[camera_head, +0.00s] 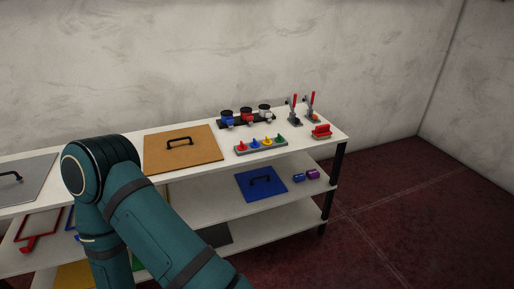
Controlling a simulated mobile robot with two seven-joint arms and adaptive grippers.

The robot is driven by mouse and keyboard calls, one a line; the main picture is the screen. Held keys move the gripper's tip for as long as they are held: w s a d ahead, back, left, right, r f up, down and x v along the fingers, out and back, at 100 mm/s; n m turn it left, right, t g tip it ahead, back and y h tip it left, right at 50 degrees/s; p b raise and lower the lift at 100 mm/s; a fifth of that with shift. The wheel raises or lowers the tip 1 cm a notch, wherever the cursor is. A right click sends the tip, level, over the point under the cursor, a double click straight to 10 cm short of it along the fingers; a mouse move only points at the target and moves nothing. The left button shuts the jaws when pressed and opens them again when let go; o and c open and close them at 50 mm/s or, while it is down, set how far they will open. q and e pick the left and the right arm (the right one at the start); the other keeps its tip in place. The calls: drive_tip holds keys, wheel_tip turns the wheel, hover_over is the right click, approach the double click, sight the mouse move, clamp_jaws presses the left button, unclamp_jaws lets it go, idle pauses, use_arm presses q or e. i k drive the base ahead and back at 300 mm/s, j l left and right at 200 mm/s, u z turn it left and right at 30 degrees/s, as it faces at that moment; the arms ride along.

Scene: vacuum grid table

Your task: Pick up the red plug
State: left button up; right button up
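A grey strip (262,151) on the white table top holds a row of small coloured pegs. The red one (242,147) stands at its left end, beside blue, yellow and green ones. A separate red block-shaped piece (321,129) sits on a small base near the table's right end. I cannot tell for sure which of these is the red plug. Neither of my grippers is in view. Only a teal arm of mine shows, bent in front of the table's left part, well left of both red pieces.
A tan board with a black handle (182,152) lies left of the strip. A blue handled panel (262,184) and small blue and purple blocks (305,176) are on the shelf below.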

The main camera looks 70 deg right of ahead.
sight(242, 147)
drive_tip(key=z, duration=2.3)
drive_tip(key=i, duration=0.2)
